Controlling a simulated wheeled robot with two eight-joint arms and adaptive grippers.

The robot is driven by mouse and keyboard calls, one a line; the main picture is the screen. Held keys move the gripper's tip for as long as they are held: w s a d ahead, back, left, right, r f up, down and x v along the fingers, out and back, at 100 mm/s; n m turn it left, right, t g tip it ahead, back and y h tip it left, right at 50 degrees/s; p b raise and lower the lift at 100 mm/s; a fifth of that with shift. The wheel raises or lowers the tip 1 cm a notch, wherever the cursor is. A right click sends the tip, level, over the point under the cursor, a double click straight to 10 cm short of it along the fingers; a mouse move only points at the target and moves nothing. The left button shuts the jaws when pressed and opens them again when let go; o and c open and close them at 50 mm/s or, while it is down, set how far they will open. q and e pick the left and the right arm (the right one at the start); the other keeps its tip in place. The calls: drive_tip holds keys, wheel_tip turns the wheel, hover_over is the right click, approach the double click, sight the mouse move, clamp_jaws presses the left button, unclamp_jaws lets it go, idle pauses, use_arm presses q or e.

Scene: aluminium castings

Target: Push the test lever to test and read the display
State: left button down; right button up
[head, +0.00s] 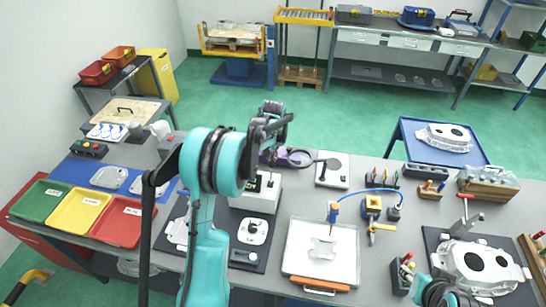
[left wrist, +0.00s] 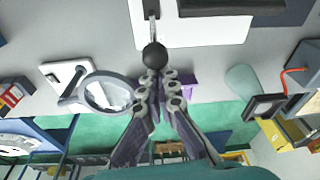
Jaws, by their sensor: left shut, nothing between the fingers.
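The test lever shows in the left wrist view as a black ball (left wrist: 154,55) on a thin metal stem that comes out of a dark slot in a white box (left wrist: 199,32). In the head view this box (head: 256,199) stands on the bench just in front of my left arm. My left gripper (left wrist: 153,76) is shut and empty. Its fingertips are right at the ball in the picture; I cannot tell whether they touch it. A dark strip (left wrist: 232,7) lies on the box, but I can read no display. My right gripper is out of view; only part of the right arm shows.
A magnifier (left wrist: 107,94) and a purple container (left wrist: 185,82) are close to my left gripper. A white tray (head: 321,250) lies to the right. Red, yellow and green bins (head: 119,222) stand at the left.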

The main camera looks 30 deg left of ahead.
use_arm(q)
drive_tip(key=s+d+t+y+b, duration=0.2)
drive_tip(key=s+t+b, duration=0.4)
drive_tip(key=s, duration=0.3)
drive_tip(key=shift+d+t, duration=0.2)
drive_tip(key=shift+t, duration=0.2)
drive_tip(key=shift+s, duration=0.1)
idle(0.3)
drive_tip(key=v, duration=1.2)
drive_tip(key=shift+r, duration=0.1)
idle(0.3)
